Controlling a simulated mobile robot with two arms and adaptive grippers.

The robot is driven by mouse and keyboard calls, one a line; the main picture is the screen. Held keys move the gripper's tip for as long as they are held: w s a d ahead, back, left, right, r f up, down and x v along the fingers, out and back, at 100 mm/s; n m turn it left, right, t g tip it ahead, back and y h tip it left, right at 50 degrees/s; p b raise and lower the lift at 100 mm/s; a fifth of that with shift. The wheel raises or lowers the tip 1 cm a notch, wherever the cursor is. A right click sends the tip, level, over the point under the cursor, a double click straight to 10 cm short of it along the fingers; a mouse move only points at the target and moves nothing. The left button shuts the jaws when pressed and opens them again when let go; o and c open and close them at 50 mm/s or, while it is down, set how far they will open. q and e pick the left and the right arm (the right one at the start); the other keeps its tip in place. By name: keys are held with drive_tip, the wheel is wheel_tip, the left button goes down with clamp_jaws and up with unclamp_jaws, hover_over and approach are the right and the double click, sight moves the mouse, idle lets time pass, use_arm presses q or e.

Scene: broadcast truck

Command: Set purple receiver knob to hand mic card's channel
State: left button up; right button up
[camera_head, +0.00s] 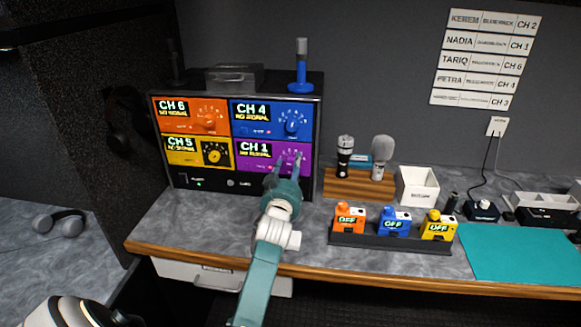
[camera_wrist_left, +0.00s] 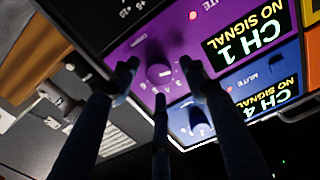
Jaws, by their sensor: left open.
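The purple receiver (camera_head: 258,150) is the lower right panel of the rack; its display reads CH 1, NO SIGNAL. Its round purple knob (camera_wrist_left: 158,74) shows in the left wrist view, with marks around it. My left gripper (camera_head: 284,172) is in front of this panel and partly covers the knob in the head view. In the left wrist view its fingers are spread around the knob; I cannot tell whether they touch it. Wall cards (camera_head: 487,58) pair names with channels; legible ones include NADIA CH 1 and TARIQ CH 6, but their smaller print is unreadable. My right gripper is not in view.
Orange CH 6 (camera_head: 175,116), blue CH 4 (camera_head: 255,112) and yellow CH 5 (camera_head: 180,146) receivers adjoin it. A dark handheld microphone (camera_head: 344,158) and a grey one (camera_head: 381,152) stand on a wooden holder (camera_head: 345,187). Several OFF packs sit in a dark tray (camera_head: 385,243).

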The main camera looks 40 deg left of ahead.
use_arm(q)
drive_tip(key=shift+c, duration=1.3)
drive_tip(key=c, duration=0.8)
clamp_jaws()
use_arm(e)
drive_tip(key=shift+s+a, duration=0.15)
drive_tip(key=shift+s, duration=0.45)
